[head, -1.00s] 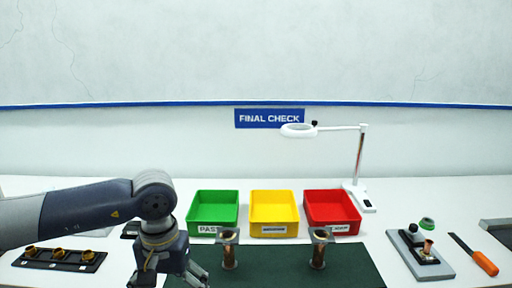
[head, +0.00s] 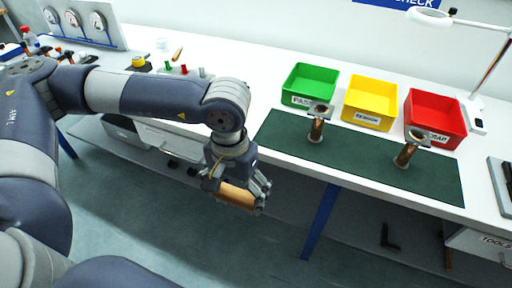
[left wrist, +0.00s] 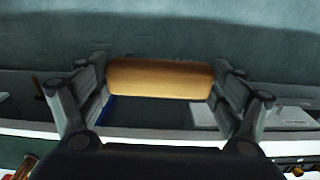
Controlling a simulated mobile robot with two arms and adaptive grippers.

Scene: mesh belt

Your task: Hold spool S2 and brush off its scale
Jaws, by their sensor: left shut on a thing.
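Two copper-brown spools with grey square top flanges stand upright on the dark green mat (head: 370,172), a left spool (head: 316,131) and a right spool (head: 404,156). I cannot read which is S2, and any scale is too small to tell. My left gripper (head: 243,200) is in front of the bench's front edge, to the left of and below the spools. It is shut on a tan wooden block (head: 236,195), perhaps a brush's body; no bristles show. In the left wrist view the block (left wrist: 160,78) spans between the fingers. My right gripper is not in view.
Green (head: 309,85), yellow (head: 370,101) and red (head: 436,118) bins stand behind the mat. A white magnifier lamp (head: 430,17) stands at the right. A gauge panel (head: 85,22) is at the far left. Open floor lies below the gripper.

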